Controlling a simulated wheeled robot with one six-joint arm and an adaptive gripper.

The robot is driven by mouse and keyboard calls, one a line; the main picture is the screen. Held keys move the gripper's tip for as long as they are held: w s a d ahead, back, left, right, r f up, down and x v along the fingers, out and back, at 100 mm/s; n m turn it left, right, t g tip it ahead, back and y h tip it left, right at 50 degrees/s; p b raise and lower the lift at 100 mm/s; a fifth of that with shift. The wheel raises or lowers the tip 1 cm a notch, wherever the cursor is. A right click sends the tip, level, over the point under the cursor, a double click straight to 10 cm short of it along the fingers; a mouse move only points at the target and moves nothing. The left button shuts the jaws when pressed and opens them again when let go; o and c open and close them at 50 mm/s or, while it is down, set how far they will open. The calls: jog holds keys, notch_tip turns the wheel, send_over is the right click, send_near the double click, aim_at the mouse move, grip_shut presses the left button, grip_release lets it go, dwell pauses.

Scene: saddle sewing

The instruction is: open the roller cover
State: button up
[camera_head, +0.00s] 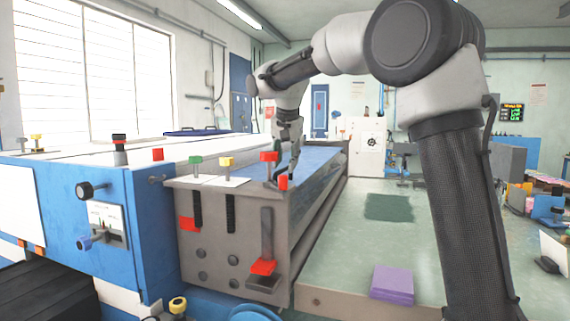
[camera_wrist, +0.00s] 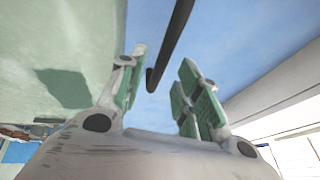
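The roller cover seems to be the long blue panel (camera_head: 318,158) on top of the grey machine body. It fills much of the wrist view as a blue surface (camera_wrist: 235,50). A thin black bar (camera_wrist: 172,45), apparently a handle, runs from the top edge of the wrist view. Its end shows between my two fingers. My gripper (camera_head: 284,172) is over the near part of the blue panel in the head view. In the wrist view my gripper (camera_wrist: 160,78) is open, with green pads apart on either side of the bar's end. I see no contact with the bar.
Red, green and yellow knobs (camera_head: 227,162) stand on the machine's near end, close to my gripper. A blue and white machine (camera_head: 150,220) adjoins on the left.

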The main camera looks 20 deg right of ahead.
jog(key=shift+w+d+f, duration=0.1)
jog(key=shift+w+f, duration=0.15)
jog(key=shift+f, duration=0.35)
jog(key=shift+c, duration=0.4)
grip_shut()
jog(key=shift+r, duration=0.15)
